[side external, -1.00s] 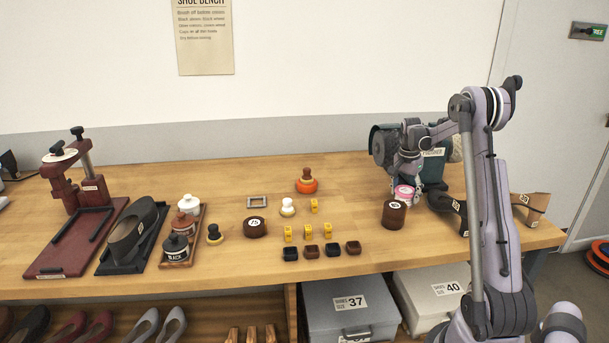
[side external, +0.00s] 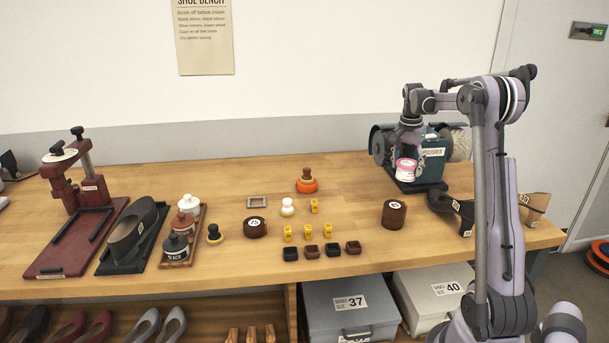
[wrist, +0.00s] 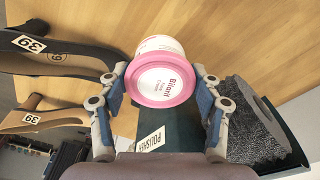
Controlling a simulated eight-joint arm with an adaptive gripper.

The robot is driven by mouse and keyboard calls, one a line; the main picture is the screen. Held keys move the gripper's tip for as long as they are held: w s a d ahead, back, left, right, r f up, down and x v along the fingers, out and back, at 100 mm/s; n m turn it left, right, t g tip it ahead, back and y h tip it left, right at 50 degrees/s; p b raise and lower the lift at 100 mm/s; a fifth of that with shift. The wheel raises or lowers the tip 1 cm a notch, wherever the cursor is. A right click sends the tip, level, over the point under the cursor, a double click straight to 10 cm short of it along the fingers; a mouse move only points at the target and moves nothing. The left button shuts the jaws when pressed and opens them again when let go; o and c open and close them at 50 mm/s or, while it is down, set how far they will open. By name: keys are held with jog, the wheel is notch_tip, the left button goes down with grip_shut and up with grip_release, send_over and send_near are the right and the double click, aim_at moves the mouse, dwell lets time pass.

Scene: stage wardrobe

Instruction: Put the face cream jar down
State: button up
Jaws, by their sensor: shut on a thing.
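The face cream jar (side external: 406,168) is white with a pink lid and a pink-rimmed label. It is in my gripper (side external: 406,160), in front of the dark green polisher in the side view. In the wrist view the jar (wrist: 163,78) sits between the two fingers of my gripper (wrist: 163,92), which press on its sides. The lid faces the wrist camera. The jar appears to be above the wooden bench (side external: 345,190); its exact height is hard to tell.
The polisher (side external: 432,160) stands just behind the jar. A dark round block (side external: 394,214) and dark shoe forms (side external: 450,207) are nearby. Brushes, small yellow markers and small blocks fill the bench middle. Bare wood lies left of the polisher.

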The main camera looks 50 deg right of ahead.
jog(key=w+a+r+n, duration=0.1)
jog(key=w+a+n, duration=0.7)
jog(key=w+a, duration=1.25)
jog(key=w+a+n+t, duration=0.1)
jog(key=w+a+n, duration=0.15)
jog(key=a, duration=0.85)
jog(key=w+a+n, duration=0.1)
jog(key=a+n, duration=0.2)
jog(key=a, duration=0.9)
jog(key=shift+y, duration=0.3)
jog(key=w+a+f, duration=0.1)
jog(key=a+f, duration=0.1)
jog(key=a, duration=0.1)
jog(key=w+a+f, duration=0.1)
jog(key=a+f, duration=0.1)
jog(key=a, duration=0.1)
jog(key=w+a+f, duration=0.2)
jog(key=a, duration=0.2)
jog(key=shift+w+a+f, duration=0.15)
jog(key=shift+a+f, duration=0.15)
jog(key=shift+f, duration=1.85)
jog(key=shift+f, duration=0.1)
jog(key=o, duration=1.2)
jog(key=shift+o, duration=0.2)
